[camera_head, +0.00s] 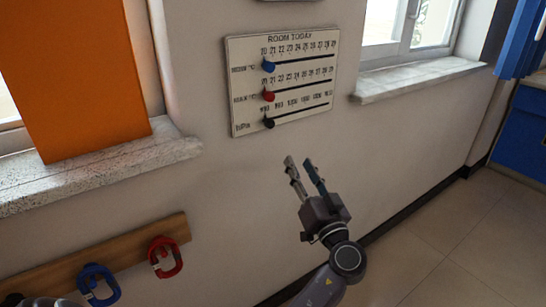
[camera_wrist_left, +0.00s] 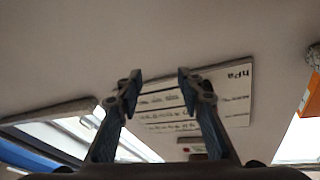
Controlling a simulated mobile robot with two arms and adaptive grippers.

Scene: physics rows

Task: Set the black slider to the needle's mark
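A white wall panel (camera_head: 285,82) headed "ROOM TODAY" has three horizontal slots with printed scales. The black slider (camera_head: 269,122) is at the left end of the bottom slot, marked hPa. The red slider (camera_head: 268,96) and blue slider (camera_head: 268,65) are at the left of the slots above. No needle is visible in either view. My left gripper (camera_head: 299,162) is open and empty, below and right of the black slider, apart from the panel. In the left wrist view the panel (camera_wrist_left: 238,100) appears upside down beyond the open fingers (camera_wrist_left: 159,76). My right gripper is not seen.
An orange board (camera_head: 75,75) stands on the left window sill (camera_head: 95,170). Another sill (camera_head: 420,78) juts out right of the panel. A wooden rail (camera_head: 130,250) at lower left carries a red (camera_head: 165,258) and a blue clip-like item (camera_head: 98,285).

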